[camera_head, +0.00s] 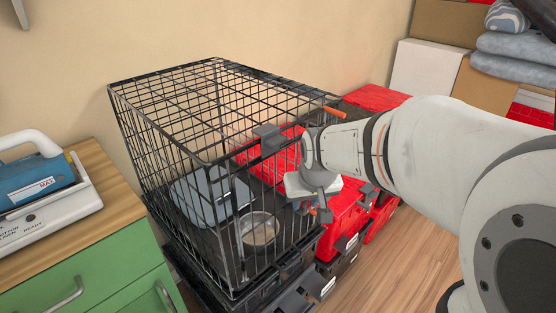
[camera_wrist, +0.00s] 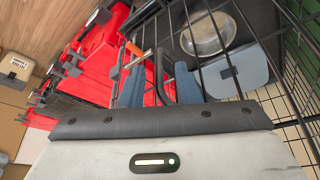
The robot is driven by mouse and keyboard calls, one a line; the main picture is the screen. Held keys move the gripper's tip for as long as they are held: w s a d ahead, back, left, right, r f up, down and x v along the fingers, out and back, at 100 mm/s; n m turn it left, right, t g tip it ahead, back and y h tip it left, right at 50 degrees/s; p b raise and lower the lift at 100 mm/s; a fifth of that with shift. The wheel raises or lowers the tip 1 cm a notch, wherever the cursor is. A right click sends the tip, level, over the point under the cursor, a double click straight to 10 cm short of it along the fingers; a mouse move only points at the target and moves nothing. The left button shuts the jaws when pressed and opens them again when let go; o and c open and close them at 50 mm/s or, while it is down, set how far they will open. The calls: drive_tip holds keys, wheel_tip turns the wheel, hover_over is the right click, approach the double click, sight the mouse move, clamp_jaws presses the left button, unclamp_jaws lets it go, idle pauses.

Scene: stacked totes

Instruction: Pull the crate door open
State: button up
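The black wire crate (camera_head: 170,130) stands left of centre on dark totes, with a metal bowl (camera_head: 259,229) and a grey-blue panel (camera_head: 205,195) inside. My gripper (camera_head: 318,200) is at the right part of its near side, where the door's outline is partly hidden by my arm. In the wrist view my two blue fingers (camera_wrist: 160,85) stand apart with a dark bent bar (camera_wrist: 160,72) between them; I see a gap, and contact is unclear. An orange piece (camera_wrist: 134,48) lies just beyond the left finger. I cannot tell whether the door is shut or ajar.
Red totes (camera_head: 345,215) stand right of and behind the crate. A green cabinet (camera_head: 100,270) with a blue-and-white appliance (camera_head: 40,185) is close at the left. Boxes and folded cushions (camera_head: 515,60) fill the back right. Wooden floor (camera_head: 400,260) is open in front.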

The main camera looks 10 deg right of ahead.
drive_tip(key=shift+w+f, duration=0.2)
drive_tip(key=shift+f, duration=0.35)
clamp_jaws()
